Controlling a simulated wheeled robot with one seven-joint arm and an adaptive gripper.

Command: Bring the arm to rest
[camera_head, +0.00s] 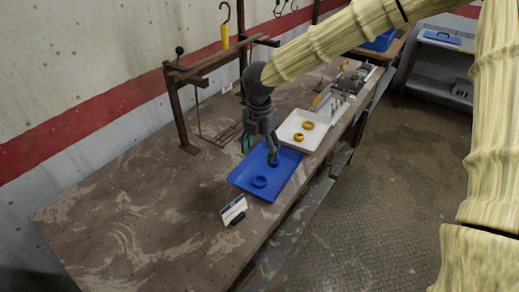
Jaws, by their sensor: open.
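My gripper (273,158) is at the end of my arm, pointing down over the far part of a blue tray (246,187) on the workbench. Its fingers are open. A blue ring (274,163) shows right by the fingertips, partly hidden by them; I cannot tell whether they touch it. Another blue ring (259,181) lies on the tray nearer the camera, apart from the gripper. My arm reaches in from the upper right.
A white tray (310,141) with orange rings (308,125) stands behind the blue tray. A small sign (233,209) is in front. The bench's near left is clear.

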